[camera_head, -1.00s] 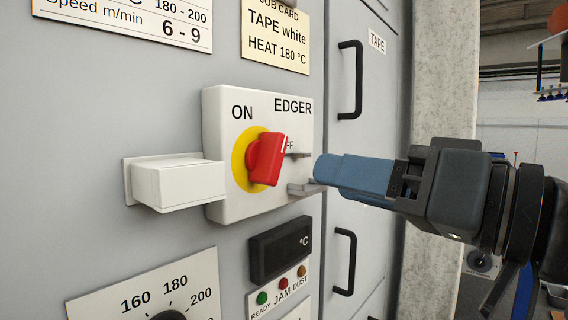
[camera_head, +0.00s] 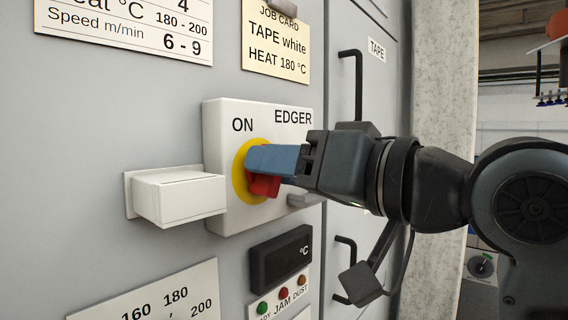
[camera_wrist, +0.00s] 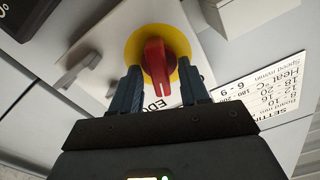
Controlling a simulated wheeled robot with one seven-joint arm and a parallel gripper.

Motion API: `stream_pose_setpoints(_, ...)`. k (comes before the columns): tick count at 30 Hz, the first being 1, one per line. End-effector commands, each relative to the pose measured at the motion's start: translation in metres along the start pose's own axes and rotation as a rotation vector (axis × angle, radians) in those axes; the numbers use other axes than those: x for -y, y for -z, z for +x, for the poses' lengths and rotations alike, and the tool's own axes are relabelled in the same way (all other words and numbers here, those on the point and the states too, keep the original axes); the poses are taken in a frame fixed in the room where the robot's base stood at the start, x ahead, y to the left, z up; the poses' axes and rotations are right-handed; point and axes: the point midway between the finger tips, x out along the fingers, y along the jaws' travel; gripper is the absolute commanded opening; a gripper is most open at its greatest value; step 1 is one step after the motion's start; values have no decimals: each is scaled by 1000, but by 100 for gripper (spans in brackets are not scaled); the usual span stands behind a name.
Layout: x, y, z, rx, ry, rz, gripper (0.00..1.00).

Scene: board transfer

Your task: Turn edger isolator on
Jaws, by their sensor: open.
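The edger isolator is a red rotary handle (camera_head: 262,187) on a yellow round plate (camera_head: 239,178), set on a white box (camera_head: 222,115) marked ON and EDGER. In the head view my gripper (camera_head: 262,165) is at the handle, and a blue finger covers its upper part and the OFF mark. In the wrist view the red handle (camera_wrist: 157,62) stands between the two spread fingers of my gripper (camera_wrist: 160,88). The fingers are open, one on each side of the handle, with a gap visible on each side. Whether the fingertips reach past its front cannot be told.
A white box (camera_head: 178,198) juts out left of the isolator. A dark display (camera_head: 281,254) and coloured lamps sit below. Black door handles (camera_head: 351,85) are at the right. A grey lever-like part (camera_head: 304,200) sticks out at the isolator's right side.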

Motion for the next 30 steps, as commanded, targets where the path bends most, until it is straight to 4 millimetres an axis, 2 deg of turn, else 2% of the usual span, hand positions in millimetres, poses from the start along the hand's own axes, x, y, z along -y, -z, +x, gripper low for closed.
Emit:
stream_pose_setpoints(6, 0, 0, 0, 0, 0, 0, 44)
stream_pose_setpoints(20, 0, 0, 0, 0, 0, 0, 0)
stream_pose_setpoints(26, 0, 0, 0, 0, 0, -7, 0)
stream_pose_setpoints(30, 0, -2, 0, -1, 0, -98, 0)
